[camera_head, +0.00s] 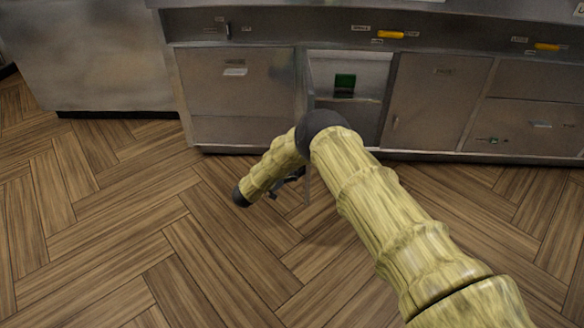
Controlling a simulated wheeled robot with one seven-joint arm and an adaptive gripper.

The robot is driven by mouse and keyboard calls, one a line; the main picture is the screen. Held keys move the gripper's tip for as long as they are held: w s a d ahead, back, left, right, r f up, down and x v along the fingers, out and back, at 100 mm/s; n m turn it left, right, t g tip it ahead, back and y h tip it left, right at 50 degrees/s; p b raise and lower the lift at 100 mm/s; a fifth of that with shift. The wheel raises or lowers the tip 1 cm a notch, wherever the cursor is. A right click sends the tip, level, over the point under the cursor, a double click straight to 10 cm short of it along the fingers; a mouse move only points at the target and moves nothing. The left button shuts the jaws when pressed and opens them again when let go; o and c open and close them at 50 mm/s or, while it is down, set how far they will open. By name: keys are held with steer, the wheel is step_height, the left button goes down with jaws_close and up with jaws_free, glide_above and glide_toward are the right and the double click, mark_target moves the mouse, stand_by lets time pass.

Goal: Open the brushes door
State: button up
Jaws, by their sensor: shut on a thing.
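A dark green box-like thing (344,84) sits inside the compartment. My gripper (291,183) is dark and small, mostly hidden behind my arm. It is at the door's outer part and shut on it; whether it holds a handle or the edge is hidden. The labels are too small to read, so I cannot confirm which one says brushes.
A closed panel (238,88) is left of the compartment, and a closed door (432,100) right of it. Drawers (528,127) are further right. Yellow handles (391,35) mark the upper front. A steel cabinet (88,58) stands at left. The wooden floor (130,235) is clear.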

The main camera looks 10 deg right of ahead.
steer(key=shift+w+a+r, duration=0.1)
steer(key=shift+r, duration=0.2)
steer(key=shift+c, duration=0.4)
steer(key=shift+s+a, duration=0.25)
steer(key=shift+a, duration=0.2)
steer(key=shift+c, duration=0.6)
steer(key=v, duration=1.1)
steer(key=shift+s+f, duration=0.2)
steer(key=shift+f, duration=0.1)
